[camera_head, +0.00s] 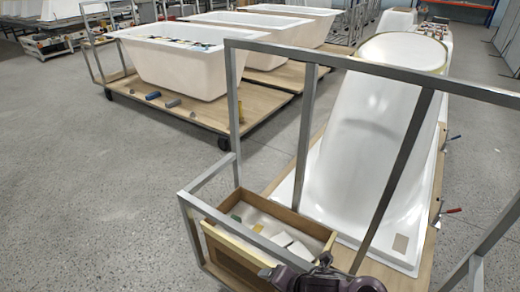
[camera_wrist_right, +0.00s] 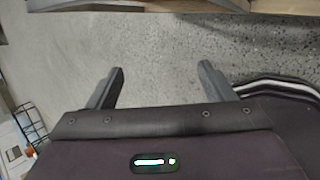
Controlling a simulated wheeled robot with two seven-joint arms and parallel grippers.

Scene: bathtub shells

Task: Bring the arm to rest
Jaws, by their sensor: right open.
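My right gripper (camera_wrist_right: 161,68) shows in the right wrist view with its two dark fingers wide apart. Nothing is between them; grey speckled floor lies behind. In the head view a dark purple part of my arm (camera_head: 325,280) shows at the bottom edge, just in front of the wooden box on the cart. The fingers cannot be made out there. My left gripper is in neither view.
A wooden box (camera_head: 222,238) with several small items sits in the cart's grey metal frame (camera_head: 232,110). A white shell (camera_head: 365,130) stands behind the frame. White bathtubs (camera_head: 175,65) stand on a wooden platform (camera_head: 180,112). The floor (camera_head: 90,200) at left is clear.

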